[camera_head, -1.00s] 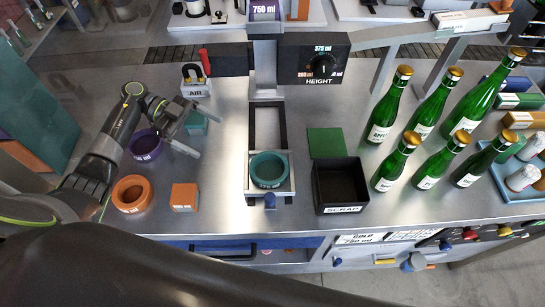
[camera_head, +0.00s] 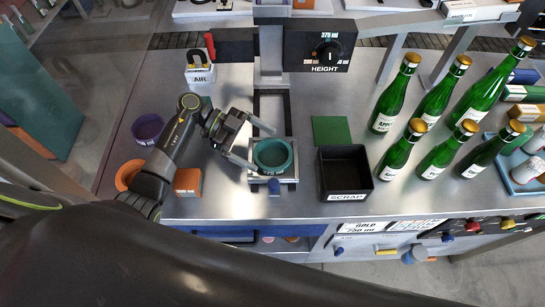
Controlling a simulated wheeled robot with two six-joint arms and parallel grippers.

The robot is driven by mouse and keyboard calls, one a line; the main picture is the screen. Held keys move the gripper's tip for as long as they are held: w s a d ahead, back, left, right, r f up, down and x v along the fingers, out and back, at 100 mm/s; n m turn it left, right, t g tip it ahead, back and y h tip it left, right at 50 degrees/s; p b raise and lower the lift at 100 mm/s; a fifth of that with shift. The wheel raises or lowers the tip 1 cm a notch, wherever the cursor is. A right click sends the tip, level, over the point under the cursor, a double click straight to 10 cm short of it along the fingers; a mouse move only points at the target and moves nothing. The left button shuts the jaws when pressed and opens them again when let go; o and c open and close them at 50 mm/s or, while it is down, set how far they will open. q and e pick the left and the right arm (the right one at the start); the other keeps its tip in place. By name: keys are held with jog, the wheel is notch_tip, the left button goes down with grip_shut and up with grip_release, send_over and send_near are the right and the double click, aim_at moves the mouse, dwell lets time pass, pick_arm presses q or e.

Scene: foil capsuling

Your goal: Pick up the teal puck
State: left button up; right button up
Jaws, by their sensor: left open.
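The teal puck (camera_head: 273,166), a ring with a hollow middle, sits in the pale square holder at the foot of the height stand. My left gripper (camera_head: 263,150) is open, with its two fingers pointing right at the puck's left side. One fingertip is near the puck's upper left edge and the other near its lower left edge. I cannot tell whether they touch it or are above it. My right gripper is not in view.
A purple ring (camera_head: 147,127), an orange ring (camera_head: 126,174) partly behind my arm and an orange block (camera_head: 188,181) are at left. The black scrap bin (camera_head: 344,172) and a green square (camera_head: 328,130) are right of the puck. Several green bottles (camera_head: 433,160) stand farther right.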

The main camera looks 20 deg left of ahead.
aim_at(272, 156)
pick_arm(q)
jog(key=x, duration=0.2)
jog(key=shift+w+d+f, duration=0.1)
jog(key=shift+d, duration=0.15)
jog(key=shift+a, duration=0.1)
jog(key=shift+c, duration=1)
jog(key=c, duration=0.6)
